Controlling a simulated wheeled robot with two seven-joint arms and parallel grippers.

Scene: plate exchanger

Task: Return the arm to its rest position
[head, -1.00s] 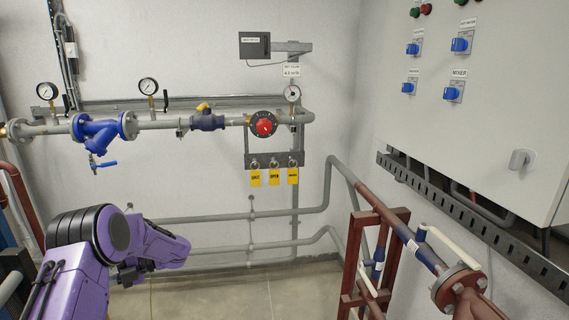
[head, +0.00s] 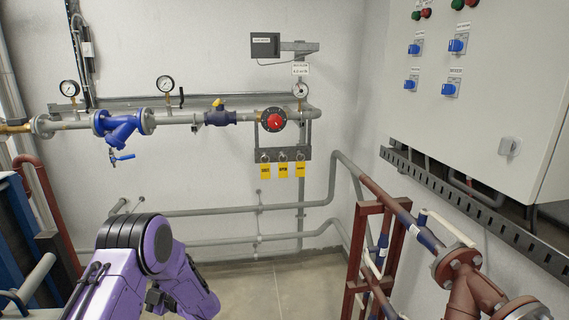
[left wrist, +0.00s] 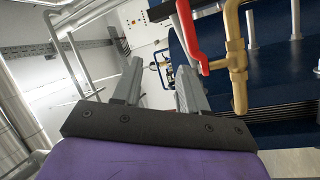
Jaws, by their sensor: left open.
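My left arm (head: 120,280) is purple with a black joint band. It is folded at the lower left of the head view, its forearm pointing down and to the right. In the left wrist view my left gripper (left wrist: 158,90) is open, its two grey fingers apart with nothing between them. A red valve handle (left wrist: 190,35) on a brass pipe (left wrist: 236,60) shows close beside the right-hand finger in that picture; whether they touch cannot be told. My right gripper is not in view.
A wall pipe carries a blue strainer (head: 120,126) and a red round knob (head: 274,122); yellow tags (head: 283,170) hang below. A control cabinet (head: 480,100) is at right, above red-brown flanged piping (head: 465,275). Blue equipment (head: 25,235) stands at left. Some floor (head: 260,285) is clear.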

